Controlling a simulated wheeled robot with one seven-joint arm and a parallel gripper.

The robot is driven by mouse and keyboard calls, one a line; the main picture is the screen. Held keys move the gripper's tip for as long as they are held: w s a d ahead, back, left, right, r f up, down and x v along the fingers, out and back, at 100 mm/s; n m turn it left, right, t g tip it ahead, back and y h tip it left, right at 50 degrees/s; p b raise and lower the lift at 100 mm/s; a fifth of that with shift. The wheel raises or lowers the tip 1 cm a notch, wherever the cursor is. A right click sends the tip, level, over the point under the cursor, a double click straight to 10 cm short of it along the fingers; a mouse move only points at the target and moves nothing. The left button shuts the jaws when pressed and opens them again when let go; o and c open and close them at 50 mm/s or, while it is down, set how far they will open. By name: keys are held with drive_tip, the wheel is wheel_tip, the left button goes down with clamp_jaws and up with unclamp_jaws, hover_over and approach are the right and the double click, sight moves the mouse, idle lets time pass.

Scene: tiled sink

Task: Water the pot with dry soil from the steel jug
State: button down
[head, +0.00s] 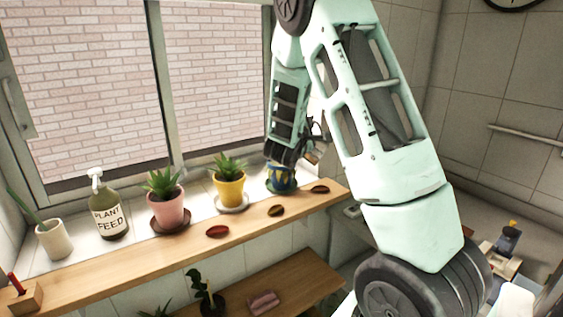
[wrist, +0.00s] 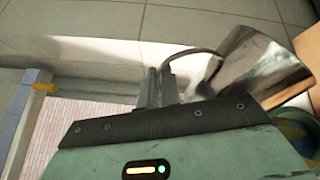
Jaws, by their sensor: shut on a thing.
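My gripper (wrist: 163,88) is shut on the handle of the steel jug (wrist: 255,62), whose shiny body is to the right of the fingers in the wrist view. In the head view my arm hides most of the jug. A blue and yellow pot (head: 281,181) stands on the sill just below my gripper, and part of it shows at the lower right of the wrist view (wrist: 301,135). A yellow pot (head: 230,188) and a pink pot (head: 167,209) with green plants stand to its left. I cannot see which soil is dry, nor any water.
A plant feed bottle (head: 109,213) and a white cup (head: 53,240) stand further left on the sill. Several small dishes, one red (head: 217,232), lie along the wooden ledge (head: 140,262). A lower shelf (head: 290,282) holds more plants. The window is behind the pots.

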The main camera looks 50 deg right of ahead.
sight(328, 145)
idle(0.8)
drive_tip(key=s+m+b, duration=0.1)
drive_tip(key=s+m, duration=0.1)
drive_tip(key=s+d+m+b, duration=0.1)
drive_tip(key=s+m, duration=0.1)
drive_tip(key=m, duration=0.1)
drive_tip(key=shift+d, duration=0.2)
drive_tip(key=shift+s+d+f+m+b, duration=0.2)
drive_tip(key=shift+s+f+m+b, duration=0.5)
drive_tip(key=shift+f+b, duration=0.35)
drive_tip(key=shift+s+d+r+m, duration=0.1)
drive_tip(key=shift+s+r+m, duration=0.05)
drive_tip(key=shift+m, duration=0.15)
drive_tip(key=shift+r, duration=0.15)
drive_tip(key=shift+s+d+m+b, duration=0.25)
drive_tip(key=shift+s+m+b, duration=0.3)
drive_tip(key=shift+m, duration=0.35)
